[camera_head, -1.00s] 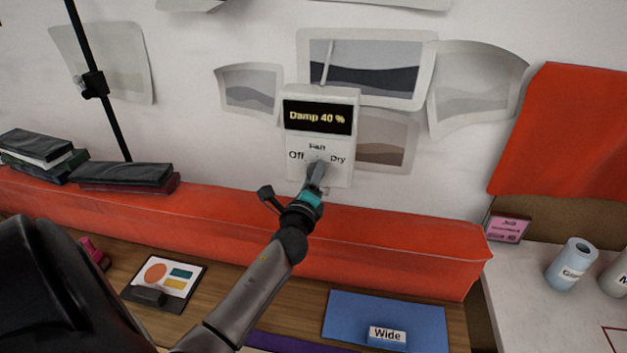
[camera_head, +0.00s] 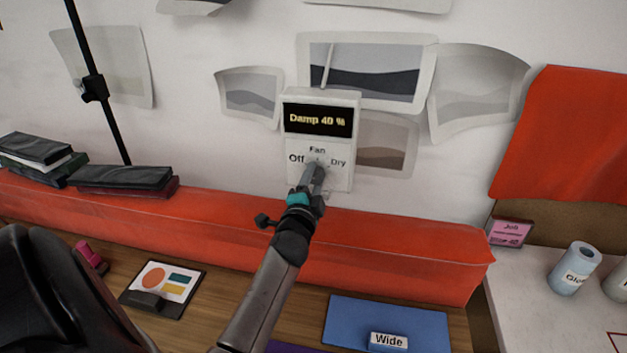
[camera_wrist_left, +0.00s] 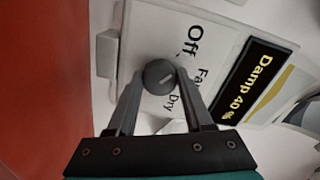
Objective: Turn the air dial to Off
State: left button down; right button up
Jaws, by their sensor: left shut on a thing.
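The air dial is a small dark round knob (camera_wrist_left: 160,76) on a white wall-mounted control box (camera_head: 321,96). The box display reads "Damp 40 %", and its panel is labelled "Fan", with "Off" on the left and "Dry" on the right in the head view. My left gripper (camera_head: 315,170) is at the panel, and in the left wrist view its fingers (camera_wrist_left: 160,80) are shut on the dial from both sides. A short pale mark on the dial points roughly toward the "Fan" side, tilted slightly toward "Off". My right gripper is not in view.
A red ledge (camera_head: 400,250) runs below the box. Dark books (camera_head: 123,178) lie on its left, beside a black pole (camera_head: 102,110). Pictures (camera_head: 375,75) hang around the box. A blue mat (camera_head: 350,317) with a "Wide" block (camera_head: 388,342) lies on the wooden bench.

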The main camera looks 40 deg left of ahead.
pick_arm(q)
jog(key=shift+n, duration=0.6)
jog(key=shift+c, duration=1.5)
grip_release()
jog(key=b+v, duration=0.1)
jog(key=v, duration=1.4)
jog(key=shift+s, duration=0.15)
